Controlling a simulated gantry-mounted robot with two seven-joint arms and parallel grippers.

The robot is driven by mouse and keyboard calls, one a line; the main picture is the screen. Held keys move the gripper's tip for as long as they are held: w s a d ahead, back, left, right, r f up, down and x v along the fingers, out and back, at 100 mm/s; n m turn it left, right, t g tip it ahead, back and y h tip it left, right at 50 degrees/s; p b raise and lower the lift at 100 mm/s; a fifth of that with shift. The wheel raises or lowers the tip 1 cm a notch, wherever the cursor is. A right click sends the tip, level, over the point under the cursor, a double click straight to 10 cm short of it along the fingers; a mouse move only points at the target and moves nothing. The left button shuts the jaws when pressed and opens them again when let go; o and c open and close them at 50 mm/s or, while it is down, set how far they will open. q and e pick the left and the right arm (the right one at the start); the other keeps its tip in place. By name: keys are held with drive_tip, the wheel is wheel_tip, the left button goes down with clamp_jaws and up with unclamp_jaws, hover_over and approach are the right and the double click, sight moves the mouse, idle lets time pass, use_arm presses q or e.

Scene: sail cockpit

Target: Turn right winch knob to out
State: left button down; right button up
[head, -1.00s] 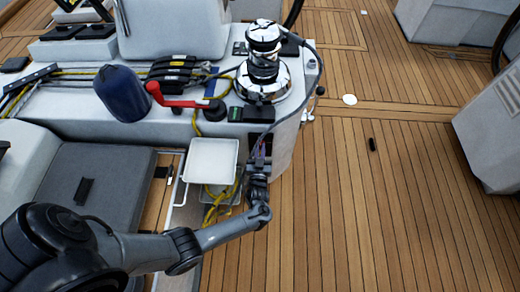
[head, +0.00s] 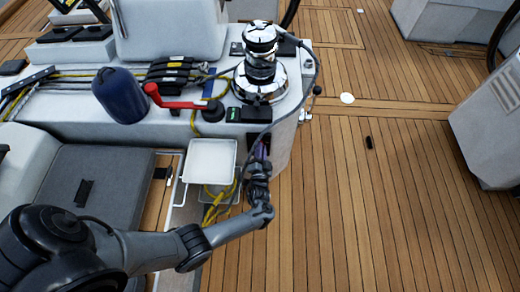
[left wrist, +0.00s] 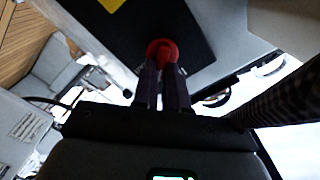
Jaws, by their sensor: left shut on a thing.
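The knob (left wrist: 162,48) is red and round and sits on a black panel (left wrist: 205,28) in the left wrist view. My left gripper (left wrist: 163,72) is shut on the knob, with its two dark fingers at its sides. In the head view my left gripper (head: 260,160) is at the end face of the white console, below the chrome winch (head: 260,65). The knob is hidden there behind the gripper. Which way the knob's mark points cannot be told. My right gripper is not in view.
A white open bin (head: 211,160) and yellow rope (head: 214,205) lie just left of the gripper. A dark cable loops from the winch down past it. A red-handled lever (head: 180,103) and a blue drum (head: 119,95) stand on the console.

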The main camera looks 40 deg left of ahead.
use_arm(q)
drive_tip(key=shift+w+d+f+m, duration=0.1)
drive_tip(key=shift+f+m, duration=0.1)
drive_tip(key=shift+m, duration=1.85)
drive_tip(key=shift+w+d+f+m, duration=0.1)
drive_tip(key=shift+f+m, duration=0.1)
drive_tip(key=shift+m, duration=1.85)
drive_tip(key=c, duration=1.2)
unclamp_jaws()
drive_tip(key=shift+s, duration=0.1)
drive_tip(key=shift+o, duration=0.2)
drive_tip(key=p+v, duration=0.2)
drive_tip(key=v, duration=0.8)
drive_tip(key=shift+s+d, duration=0.3)
